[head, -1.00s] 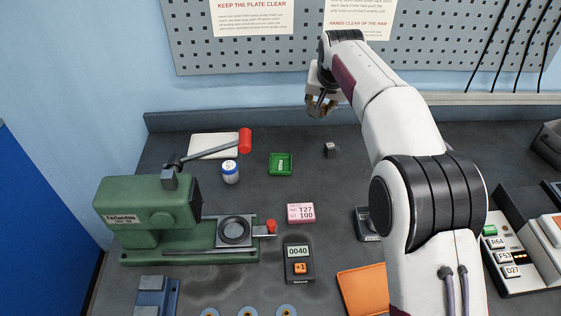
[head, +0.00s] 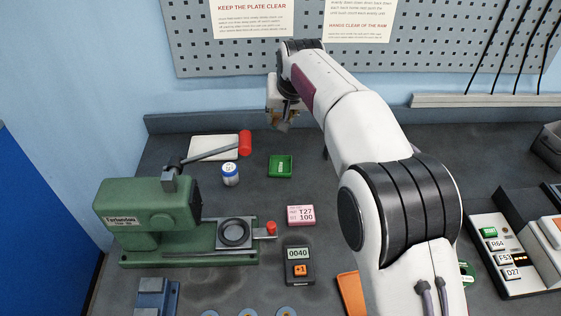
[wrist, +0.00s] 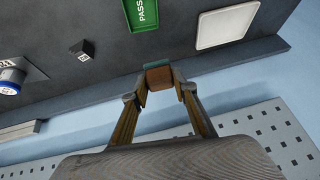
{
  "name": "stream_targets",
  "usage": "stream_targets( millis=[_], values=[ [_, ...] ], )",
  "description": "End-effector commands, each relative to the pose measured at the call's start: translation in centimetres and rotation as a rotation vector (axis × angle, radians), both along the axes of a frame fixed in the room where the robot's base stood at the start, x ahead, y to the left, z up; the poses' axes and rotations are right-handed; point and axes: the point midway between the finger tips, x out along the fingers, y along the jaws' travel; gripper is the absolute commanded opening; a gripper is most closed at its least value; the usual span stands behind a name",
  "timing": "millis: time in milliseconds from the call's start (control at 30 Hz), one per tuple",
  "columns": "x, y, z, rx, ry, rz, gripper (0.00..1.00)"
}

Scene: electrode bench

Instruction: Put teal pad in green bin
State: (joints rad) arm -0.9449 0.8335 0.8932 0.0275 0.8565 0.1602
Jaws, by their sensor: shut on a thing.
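My gripper (head: 283,119) is shut on the teal pad, high over the back of the bench and behind the green bin. In the wrist view the fingertips (wrist: 159,82) grip the teal pad (wrist: 157,65) from both sides; a teal edge and a brown face show. In the head view the held piece looks like a small dark shape below the fingers. The green bin (head: 281,167) is a small shallow tray on the bench. It also shows at the top of the wrist view (wrist: 141,13) with a PASS label, apart from the pad.
A blue-and-white jar (head: 230,174), a red-ended lever (head: 245,143) and a white plate (head: 205,149) stand left of the bin. A green press (head: 150,215) is front left. A dark block (wrist: 82,50) shows in the wrist view.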

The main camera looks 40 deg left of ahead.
Motion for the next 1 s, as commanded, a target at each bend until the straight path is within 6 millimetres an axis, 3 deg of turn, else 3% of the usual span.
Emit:
stream_targets(
  millis=[167,600,1000],
  values=[
    [0.0,0.0,-1.0,-0.001,0.001,0.000,0.09],
    [0.0,0.0,-6.0,-0.001,0.001,0.000,0.09],
    [0.0,0.0,-6.4,0.000,0.000,-0.001,0.09]
  ],
)
